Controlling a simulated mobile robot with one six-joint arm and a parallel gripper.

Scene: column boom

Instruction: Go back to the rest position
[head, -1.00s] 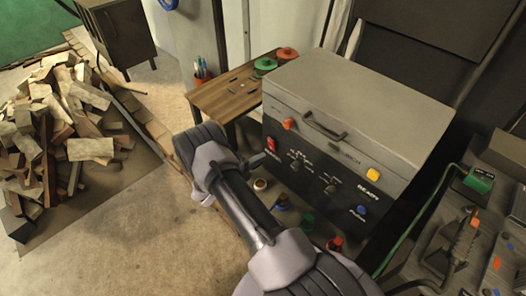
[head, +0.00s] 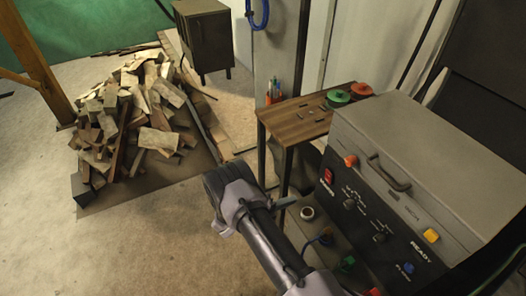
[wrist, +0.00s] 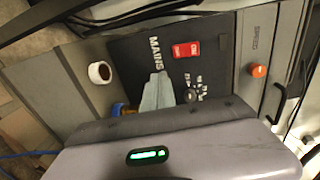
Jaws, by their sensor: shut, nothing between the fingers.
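My gripper (head: 287,203) shows in the head view at the end of my arm, in front of the left end of the grey machine (head: 420,150). Its fingers are shut with nothing between them. In the wrist view the closed grey fingers (wrist: 156,93) overlap the dark control panel (wrist: 135,60) below the MAINS lettering. I cannot tell how far they are from the panel. The red switch (head: 328,178) is on the panel's left side and also shows in the wrist view (wrist: 186,49). An orange knob (head: 351,160) sits near the lid.
A small wooden table (head: 300,122) with green and red round items stands behind the machine. A woodpile (head: 135,120) lies at left. A white-rimmed round item (head: 307,213) sits below the panel. The floor (head: 150,250) at lower left is clear.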

